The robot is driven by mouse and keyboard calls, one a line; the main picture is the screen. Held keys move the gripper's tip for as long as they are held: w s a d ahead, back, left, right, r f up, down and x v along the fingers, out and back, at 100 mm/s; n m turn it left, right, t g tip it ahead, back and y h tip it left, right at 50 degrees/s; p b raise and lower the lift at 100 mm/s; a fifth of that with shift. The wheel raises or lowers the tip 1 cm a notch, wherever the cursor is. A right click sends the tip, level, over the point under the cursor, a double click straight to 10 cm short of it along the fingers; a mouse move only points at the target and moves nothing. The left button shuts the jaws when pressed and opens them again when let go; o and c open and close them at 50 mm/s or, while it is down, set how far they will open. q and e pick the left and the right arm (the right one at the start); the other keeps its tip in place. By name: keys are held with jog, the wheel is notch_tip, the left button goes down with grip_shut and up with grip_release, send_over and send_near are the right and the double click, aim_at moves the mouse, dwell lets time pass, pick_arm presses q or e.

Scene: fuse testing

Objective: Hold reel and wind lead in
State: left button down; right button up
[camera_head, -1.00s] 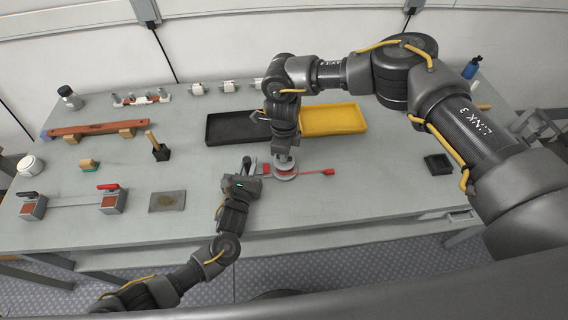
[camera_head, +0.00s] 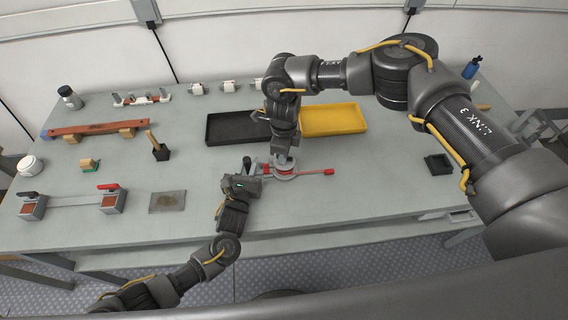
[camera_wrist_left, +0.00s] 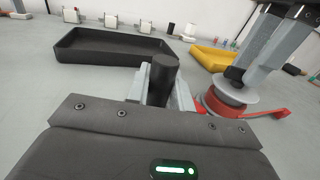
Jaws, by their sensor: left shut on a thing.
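The reel (camera_head: 285,172) is a pale disc with a red winding, on the table in front of the trays. It also shows in the left wrist view (camera_wrist_left: 228,103), at the right. The red lead (camera_head: 316,172) runs from it to the right and ends in a red tip (camera_head: 329,172). My left gripper (camera_head: 250,172) is left of the reel, shut on a black upright grip (camera_wrist_left: 164,76). My right gripper (camera_head: 284,160) points down over the reel's top. Its fingers (camera_wrist_left: 262,62) show in the left wrist view beside a dark knob; their grip is unclear.
A black tray (camera_head: 210,139) and a yellow tray (camera_head: 364,131) lie behind the reel. A grey plate (camera_head: 167,202) and a black-based wooden-handled tool (camera_head: 159,150) lie to the left. A small black box (camera_head: 438,164) stands right.

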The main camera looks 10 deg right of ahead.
jog(key=shift+r, duration=2.95)
jog(key=shift+o, duration=0.3)
jog(key=shift+r, duration=0.1)
jog(key=shift+r, duration=0.2)
jog(key=shift+d+r, duration=0.1)
jog(key=shift+r, duration=0.15)
jog(key=shift+f, duration=3.45)
